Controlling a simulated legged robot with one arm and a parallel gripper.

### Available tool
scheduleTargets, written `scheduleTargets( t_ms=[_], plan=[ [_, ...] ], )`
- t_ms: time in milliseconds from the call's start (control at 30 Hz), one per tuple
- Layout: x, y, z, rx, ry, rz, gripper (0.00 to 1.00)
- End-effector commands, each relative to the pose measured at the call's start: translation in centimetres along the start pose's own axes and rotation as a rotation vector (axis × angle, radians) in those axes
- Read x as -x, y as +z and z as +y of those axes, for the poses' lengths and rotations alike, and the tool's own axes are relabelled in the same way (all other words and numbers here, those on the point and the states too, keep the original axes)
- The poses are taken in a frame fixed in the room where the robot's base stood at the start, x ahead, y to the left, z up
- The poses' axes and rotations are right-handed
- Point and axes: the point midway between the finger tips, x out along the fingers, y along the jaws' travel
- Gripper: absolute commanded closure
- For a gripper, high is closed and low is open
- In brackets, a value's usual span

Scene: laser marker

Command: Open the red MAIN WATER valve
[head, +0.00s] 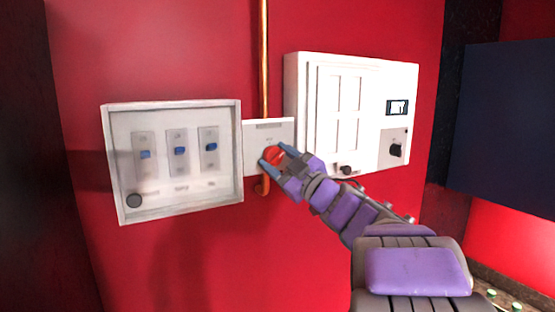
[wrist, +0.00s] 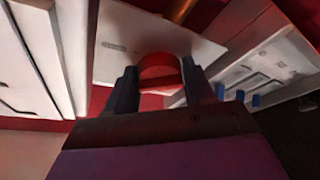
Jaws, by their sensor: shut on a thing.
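The red valve (head: 271,155) is a round knob on a white plate (head: 259,131) on the red wall. It also shows in the wrist view (wrist: 160,72), between the two dark fingers. My gripper (head: 272,162) reaches in from the lower right and is shut on the red valve, one finger on each side. The fingers cover parts of the valve's rim in the head view. The lettering on the plate is too small to read.
Left of the plate is a clear-fronted box (head: 240,185) with several blue switches. Right of it is a white cabinet (head: 300,75) with dark knobs and a small display. A copper pipe (head: 263,60) runs above the plate. A dark panel (head: 505,125) stands at the far right.

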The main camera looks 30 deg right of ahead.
Motion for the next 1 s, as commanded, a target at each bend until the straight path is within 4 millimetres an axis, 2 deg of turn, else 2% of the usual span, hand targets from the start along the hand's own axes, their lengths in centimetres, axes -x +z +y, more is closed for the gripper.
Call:
scheduleTargets(
  t_ms=[600,1000],
  plan=[
    [0.04,0.25,0.16,0.537,-0.226,-0.005,0.77],
    [0.05,0.32,0.13,0.787,-0.333,-0.006,0.77]
  ],
)
